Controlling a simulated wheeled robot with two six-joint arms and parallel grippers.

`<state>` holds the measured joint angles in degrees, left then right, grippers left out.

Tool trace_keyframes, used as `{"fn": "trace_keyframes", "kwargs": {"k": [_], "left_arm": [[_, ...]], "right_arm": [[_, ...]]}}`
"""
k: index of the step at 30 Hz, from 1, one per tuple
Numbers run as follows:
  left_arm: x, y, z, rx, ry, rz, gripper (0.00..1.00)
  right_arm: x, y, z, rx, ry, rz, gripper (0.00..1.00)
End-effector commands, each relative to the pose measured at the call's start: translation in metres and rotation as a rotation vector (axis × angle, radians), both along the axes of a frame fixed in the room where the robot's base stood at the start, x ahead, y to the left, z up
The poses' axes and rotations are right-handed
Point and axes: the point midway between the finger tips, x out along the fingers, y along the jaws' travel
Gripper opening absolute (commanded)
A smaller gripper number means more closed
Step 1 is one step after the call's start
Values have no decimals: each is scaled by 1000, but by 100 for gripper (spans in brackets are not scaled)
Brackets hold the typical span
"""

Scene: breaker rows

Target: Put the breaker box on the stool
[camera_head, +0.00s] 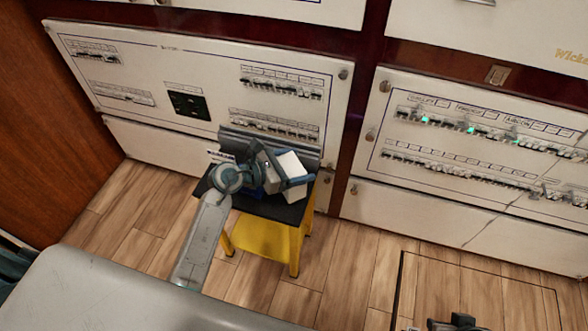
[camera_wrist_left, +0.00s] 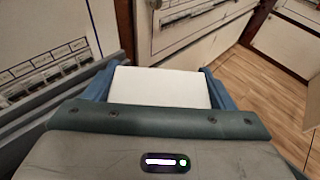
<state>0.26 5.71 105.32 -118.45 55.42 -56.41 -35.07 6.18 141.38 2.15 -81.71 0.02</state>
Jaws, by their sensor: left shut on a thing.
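The breaker box is a white block (camera_head: 290,164); it also shows in the left wrist view (camera_wrist_left: 160,86). My left gripper (camera_head: 281,172) is shut on it, with one blue finger on each side in the left wrist view. The box is tilted in the head view and over the stool's top. The stool has a dark top (camera_head: 286,213) and yellow legs (camera_head: 296,250). The gripper and box hide part of the top, and I cannot tell whether the box touches it. A dark part at the bottom edge of the head view may be my right gripper (camera_head: 455,323); its jaws are unclear.
A white breaker panel (camera_head: 150,68) with rows of switches stands close behind the stool. Another panel (camera_head: 470,130) with green lights is to its right. A grey ledge (camera_head: 240,143) runs behind the box. The wooden floor (camera_head: 345,270) is clear right of the stool.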

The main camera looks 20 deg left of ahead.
Motion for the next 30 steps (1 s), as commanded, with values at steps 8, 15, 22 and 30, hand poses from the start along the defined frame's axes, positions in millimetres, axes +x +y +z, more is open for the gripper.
{"fn": "trace_keyframes", "kwargs": {"k": [8, 15, 22, 30], "left_arm": [[13, 7, -8, -2, 1, 0, 38], [13, 7, -36, -3, 0, 0, 38], [13, 7, -36, -2, -2, 0, 38], [12, 7, -40, -1, 1, -1, 99]], "right_arm": [[1, 1, -2, 6, -9, 1, 36], [6, 4, -4, 21, -46, 4, 36], [4, 5, -8, 23, -39, 2, 36], [5, 6, -9, 30, -57, 4, 36]]}}
